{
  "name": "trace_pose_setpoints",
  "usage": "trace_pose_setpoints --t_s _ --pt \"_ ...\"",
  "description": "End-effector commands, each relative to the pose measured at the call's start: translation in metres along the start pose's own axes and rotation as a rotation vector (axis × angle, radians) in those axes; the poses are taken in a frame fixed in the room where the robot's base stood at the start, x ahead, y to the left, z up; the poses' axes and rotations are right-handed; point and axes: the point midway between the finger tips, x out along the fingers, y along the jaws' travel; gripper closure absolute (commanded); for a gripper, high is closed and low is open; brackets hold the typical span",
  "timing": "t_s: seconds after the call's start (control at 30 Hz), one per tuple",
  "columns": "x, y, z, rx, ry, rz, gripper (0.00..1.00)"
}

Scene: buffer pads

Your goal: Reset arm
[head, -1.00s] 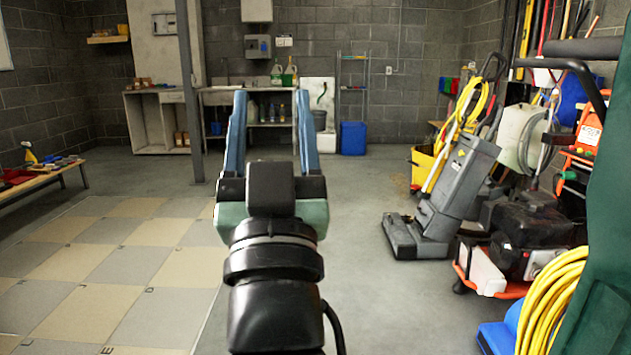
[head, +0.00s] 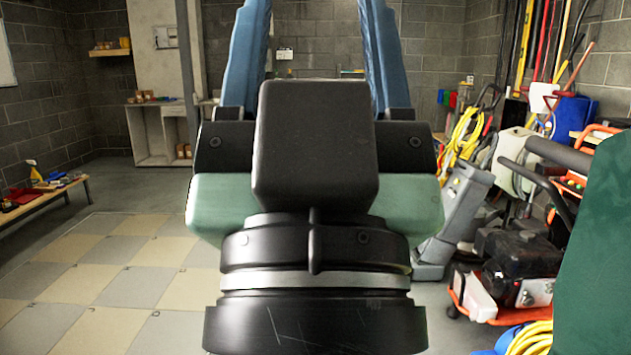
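My gripper (head: 315,50) fills the middle of the head view, very close to the camera. Its two blue fingers point up and stand wide apart, with only the far wall and shelf area visible between them. The fingertips run out past the top edge of the picture. The black and green gripper body hides much of the room's centre behind it.
A bench with small items (head: 45,195) stands at the left. A floor of beige and grey tiles (head: 110,275) lies clear at the lower left. Cleaning machines and a red cart (head: 480,300) crowd the right side. A dark green surface (head: 600,250) is close at the right edge.

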Motion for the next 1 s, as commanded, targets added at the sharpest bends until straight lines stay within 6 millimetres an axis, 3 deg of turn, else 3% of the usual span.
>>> trace_pose_setpoints --t_s 0.03,0.7,1.0 --pt "0.018 0.0 -0.017 0.0 0.0 0.0 0.41" --pt "0.131 0.0 -0.124 0.001 0.0 -0.001 0.41" --pt "0.161 0.0 -0.152 0.001 0.0 -0.001 0.41"
